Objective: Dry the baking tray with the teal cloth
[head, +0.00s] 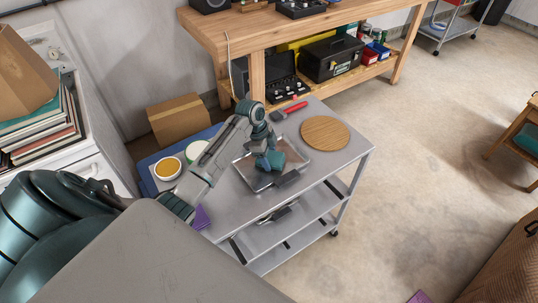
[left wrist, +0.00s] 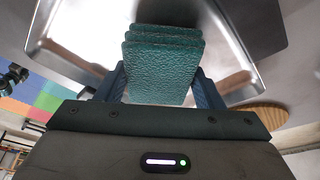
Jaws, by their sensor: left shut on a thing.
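The metal baking tray (head: 247,172) lies on top of a grey cart in the head view; its shiny rim also shows in the left wrist view (left wrist: 62,52). The teal cloth (head: 294,157) is over the tray in the head view. In the left wrist view, it is a thick folded teal pad (left wrist: 160,68) between the fingers. My left gripper (head: 268,160) points down over the tray and is shut on the cloth. Whether the cloth touches the tray is hard to tell. My right gripper is in neither view.
On the cart (head: 228,208) are a round wooden board (head: 325,132), a red-handled tool (head: 290,109) and a dark flat item (head: 287,180) at the tray's front edge. A workbench (head: 265,33) is behind.

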